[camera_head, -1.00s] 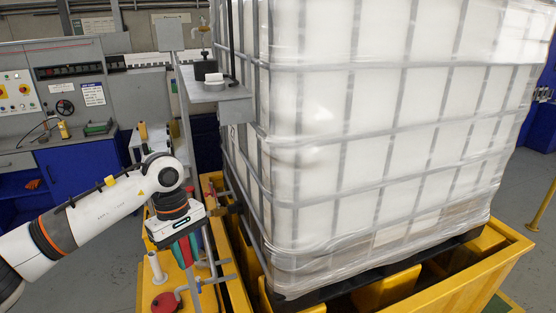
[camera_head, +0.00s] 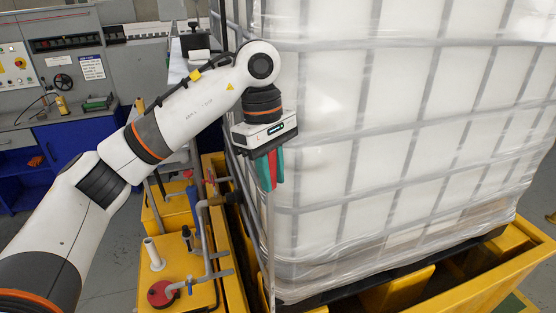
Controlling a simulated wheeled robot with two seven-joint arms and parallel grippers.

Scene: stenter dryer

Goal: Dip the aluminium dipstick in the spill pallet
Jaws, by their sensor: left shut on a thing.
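My left gripper (camera_head: 269,184) is in front of the near corner of the white caged tank, pointing down. Its jaws are shut on the aluminium dipstick (camera_head: 271,250), a thin grey rod that hangs roughly upright below them. The rod's lower end runs down towards the bottom edge of the picture, and I cannot tell exactly where its tip is. The yellow spill pallet (camera_head: 476,287) lies under the tank, with its left wall just left of the rod. Whether the rod's tip is below the pallet's rim is unclear. My right gripper is not in view.
The wrapped white tank (camera_head: 400,140) fills the right side and stands on a black base in the pallet. A yellow unit with pipes and a red cap (camera_head: 161,293) stands left of the pallet. A blue cabinet (camera_head: 70,137) is behind.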

